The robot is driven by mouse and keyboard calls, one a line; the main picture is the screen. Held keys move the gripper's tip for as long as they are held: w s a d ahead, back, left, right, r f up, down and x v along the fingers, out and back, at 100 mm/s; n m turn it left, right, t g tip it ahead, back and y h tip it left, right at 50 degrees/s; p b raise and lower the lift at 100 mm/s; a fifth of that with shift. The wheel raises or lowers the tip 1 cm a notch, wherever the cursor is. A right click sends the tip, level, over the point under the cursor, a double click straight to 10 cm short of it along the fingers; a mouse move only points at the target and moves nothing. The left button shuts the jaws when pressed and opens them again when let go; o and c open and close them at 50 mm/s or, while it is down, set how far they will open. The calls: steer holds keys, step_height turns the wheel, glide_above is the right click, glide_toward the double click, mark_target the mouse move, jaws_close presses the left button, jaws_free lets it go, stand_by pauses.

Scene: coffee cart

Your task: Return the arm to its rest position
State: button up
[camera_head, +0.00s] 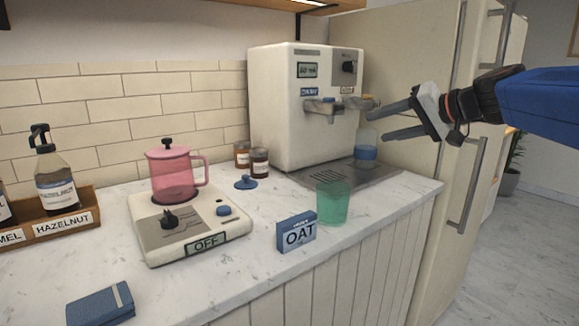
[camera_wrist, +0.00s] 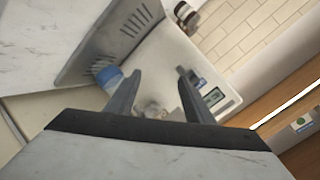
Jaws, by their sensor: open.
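My gripper (camera_head: 385,122) is open and empty in the head view. It hangs in the air at the right, above and in front of the drip tray, with its fingers pointing left toward the coffee machine (camera_head: 285,110). My blue arm comes in from the right edge. In the wrist view both fingers of the gripper (camera_wrist: 160,88) are spread, with the machine (camera_wrist: 227,98) beyond them and nothing held. A clear cup with blue contents (camera_head: 366,152) stands on the tray below the gripper; its blue part shows in the wrist view (camera_wrist: 109,76).
A green cup (camera_head: 332,203) and an OAT carton (camera_head: 296,232) stand near the counter's front edge. A hot plate (camera_head: 188,228) reading OFF carries a pink pot (camera_head: 171,175). A syrup rack (camera_head: 82,210) stands at left. A tall fridge (camera_head: 405,60) is behind my gripper.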

steer(key=s+a+f+n+g+h, duration=0.15)
steer(key=s+f+g+h, duration=0.25)
steer(key=s+f, duration=1.45)
steer(key=s+d+f+h, duration=0.2)
steer(key=s+d+f, duration=0.1)
steer(key=s+f, duration=0.3)
steer(key=s+d+f+n+g+h, duration=0.1)
steer(key=s+d+f+h, duration=0.1)
steer(key=s+f, duration=0.5)
step_height(320, 180, down, 2)
steer(key=shift+d+f+g, duration=0.1)
steer(key=shift+d+g, duration=0.2)
steer(key=shift+d, duration=0.1)
